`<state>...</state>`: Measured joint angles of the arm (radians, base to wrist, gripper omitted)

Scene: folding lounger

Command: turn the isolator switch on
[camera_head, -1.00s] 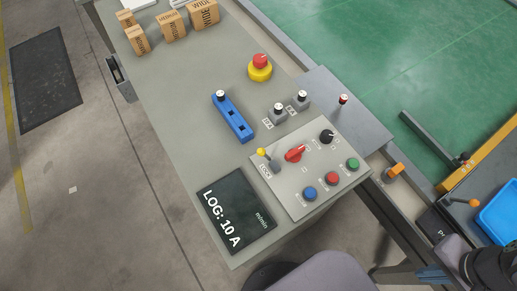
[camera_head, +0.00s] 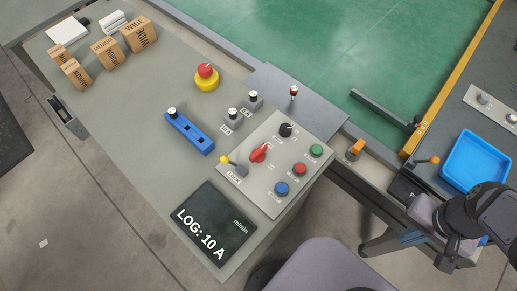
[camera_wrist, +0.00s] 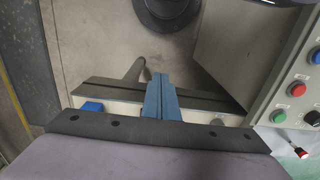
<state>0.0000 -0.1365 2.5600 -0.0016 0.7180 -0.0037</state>
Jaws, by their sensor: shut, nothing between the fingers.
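A red rotary switch (camera_head: 258,152), which I take to be the isolator, sits near the middle of the light grey control panel (camera_head: 262,190). Its handle slants from lower left to upper right. The small labels around it are too blurred to read. A yellow-tipped lever (camera_head: 224,159) stands just left of it, beside a small label plate. My gripper (camera_head: 408,238) is well to the right of and below the panel, apart from it. In the wrist view my gripper's blue fingers (camera_wrist: 160,98) are together and empty, and the panel (camera_wrist: 270,95) shows at the right edge.
Blue, red and green buttons and a black knob (camera_head: 285,130) share the panel. Nearby are a display (camera_head: 215,222), a blue slider block (camera_head: 190,134) and a yellow-based red button (camera_head: 206,78). An orange-topped post (camera_head: 355,150) and blue tray (camera_head: 477,158) lie right.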

